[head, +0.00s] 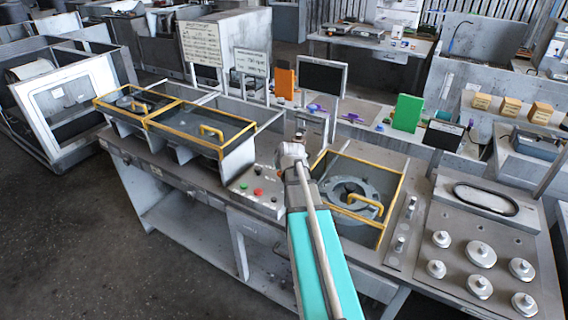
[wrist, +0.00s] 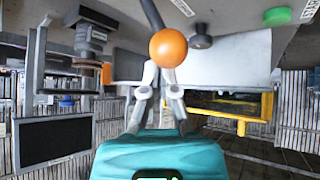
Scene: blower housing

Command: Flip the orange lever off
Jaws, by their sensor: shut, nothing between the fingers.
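The orange lever shows in the wrist view as a round orange ball knob (wrist: 168,48) on a dark rod (wrist: 152,14) that comes in from the top edge. My gripper (wrist: 161,72) is shut and empty. Its fingertips are right at the lower side of the ball in the picture; I cannot tell whether they touch it. In the head view my gripper (head: 292,152) is over the bench between the two yellow-framed sections.
A black knob (wrist: 202,38) and a green button (wrist: 277,16) sit near the lever. A yellow-framed bay with a round housing (head: 352,190) lies right of my arm. Yellow-framed covers (head: 190,122) are at left. A black screen (head: 322,77) stands behind.

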